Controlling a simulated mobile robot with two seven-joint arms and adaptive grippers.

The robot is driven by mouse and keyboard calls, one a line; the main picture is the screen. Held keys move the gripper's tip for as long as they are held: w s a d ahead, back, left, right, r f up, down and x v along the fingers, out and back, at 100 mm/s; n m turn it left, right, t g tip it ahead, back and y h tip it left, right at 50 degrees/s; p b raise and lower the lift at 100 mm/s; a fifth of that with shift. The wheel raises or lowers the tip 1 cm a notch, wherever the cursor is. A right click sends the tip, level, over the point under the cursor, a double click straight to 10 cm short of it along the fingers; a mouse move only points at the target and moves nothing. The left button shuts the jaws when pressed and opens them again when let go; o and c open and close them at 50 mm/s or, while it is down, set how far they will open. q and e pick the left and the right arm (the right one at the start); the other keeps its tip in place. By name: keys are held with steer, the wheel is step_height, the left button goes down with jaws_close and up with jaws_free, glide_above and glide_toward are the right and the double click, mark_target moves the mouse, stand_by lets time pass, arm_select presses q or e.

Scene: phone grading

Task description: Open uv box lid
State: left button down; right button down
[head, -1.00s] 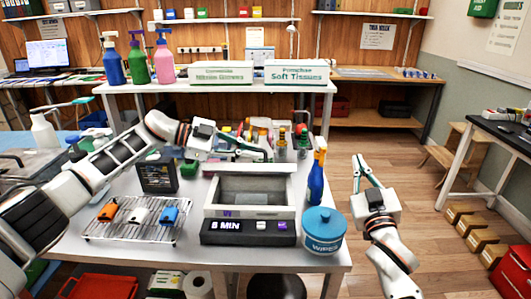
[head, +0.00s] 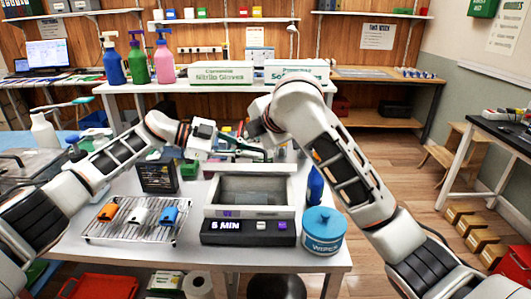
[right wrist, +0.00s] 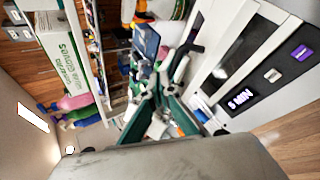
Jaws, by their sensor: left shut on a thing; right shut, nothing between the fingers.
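The UV box (head: 249,210) stands on the table with a white rim, a grey recess and a dark front panel reading "5 MIN". Its panel also shows in the right wrist view (right wrist: 240,98). Whether the lid is raised is hard to tell. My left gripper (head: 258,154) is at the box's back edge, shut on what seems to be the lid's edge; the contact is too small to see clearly. My right gripper is mostly hidden behind my right arm in the head view. In the right wrist view my right gripper (right wrist: 157,88) has its green fingers together, empty, near the box's back.
A wipes tub (head: 323,230) and a blue bottle (head: 315,186) stand right of the box. A wire rack (head: 135,221) with several phones lies left. A dark box (head: 157,177) stands behind the rack. Small items crowd behind the UV box.

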mark_target(265, 159)
arm_select(q)
steer(key=shift+f, duration=0.1)
arm_select(e)
steer(key=s+d+r+n+g+h, duration=0.3)
steer(key=s+d+n+h, duration=0.15)
steer(key=n, duration=0.85)
steer(key=x, duration=0.6)
steer(key=a+x, duration=0.1)
steer(key=x, duration=0.2)
steer(key=shift+f, duration=0.15)
steer(key=shift+w+r, duration=0.5)
steer(key=shift+w, duration=0.25)
arm_select(q)
steer(key=c, duration=2.6)
jaws_free()
steer(key=shift+o, duration=0.8)
arm_select(e)
steer(key=shift+a, duration=0.1)
